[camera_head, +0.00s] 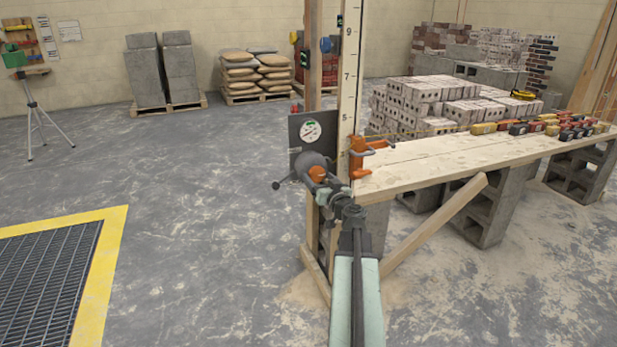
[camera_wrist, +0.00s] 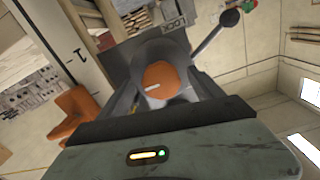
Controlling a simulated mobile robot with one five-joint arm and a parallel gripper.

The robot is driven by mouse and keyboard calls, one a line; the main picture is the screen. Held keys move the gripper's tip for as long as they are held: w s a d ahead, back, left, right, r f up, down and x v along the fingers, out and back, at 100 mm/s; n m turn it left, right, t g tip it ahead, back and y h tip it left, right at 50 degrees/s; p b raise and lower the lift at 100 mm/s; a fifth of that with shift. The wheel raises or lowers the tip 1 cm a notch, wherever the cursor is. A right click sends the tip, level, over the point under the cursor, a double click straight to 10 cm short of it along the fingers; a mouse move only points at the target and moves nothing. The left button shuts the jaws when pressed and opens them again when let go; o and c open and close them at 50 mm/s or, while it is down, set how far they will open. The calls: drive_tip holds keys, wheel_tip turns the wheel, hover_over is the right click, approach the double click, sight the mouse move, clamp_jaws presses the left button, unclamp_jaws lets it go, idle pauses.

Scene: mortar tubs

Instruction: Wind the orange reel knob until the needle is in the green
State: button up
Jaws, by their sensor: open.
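The orange reel knob (camera_head: 317,174) sits on the front of a dark grey reel (camera_head: 309,160) on the wooden post. In the wrist view the knob (camera_wrist: 165,75) is near the middle, a pale mark at its lower left. My gripper (camera_head: 324,186) is close in front of the knob in the head view. In the wrist view my gripper (camera_wrist: 168,92) is open, with the knob between its fingers; I cannot tell whether they touch it. The round white gauge (camera_head: 311,131) is above the reel, with a green part near its top. Its needle is too small to read.
A crank handle with a dark ball (camera_wrist: 230,18) sticks out beside the reel. An orange clamp (camera_head: 360,160) and a plank bench (camera_head: 440,160) stand to the right, with a diagonal wooden brace (camera_head: 435,225) below. The floor at left is clear around a yellow-edged grate (camera_head: 108,250).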

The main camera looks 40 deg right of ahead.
drive_tip(key=shift+w+d, duration=0.25)
drive_tip(key=shift+w, duration=0.15)
drive_tip(key=shift+w+a, duration=0.15)
drive_tip(key=shift+w, duration=0.05)
drive_tip(key=c, duration=1.4)
drive_tip(key=shift+s, duration=0.1)
drive_tip(key=shift+m, duration=0.4)
drive_tip(key=m, duration=0.4)
drive_tip(key=shift+m, duration=0.4)
drive_tip(key=m, duration=0.5)
drive_tip(key=shift+a+r, duration=0.1)
drive_tip(key=shift+r, duration=0.05)
drive_tip(key=m, duration=0.5)
drive_tip(key=shift+m, duration=0.4)
drive_tip(key=m, duration=0.5)
drive_tip(key=shift+r+p, duration=0.15)
drive_tip(key=shift+p, duration=0.15)
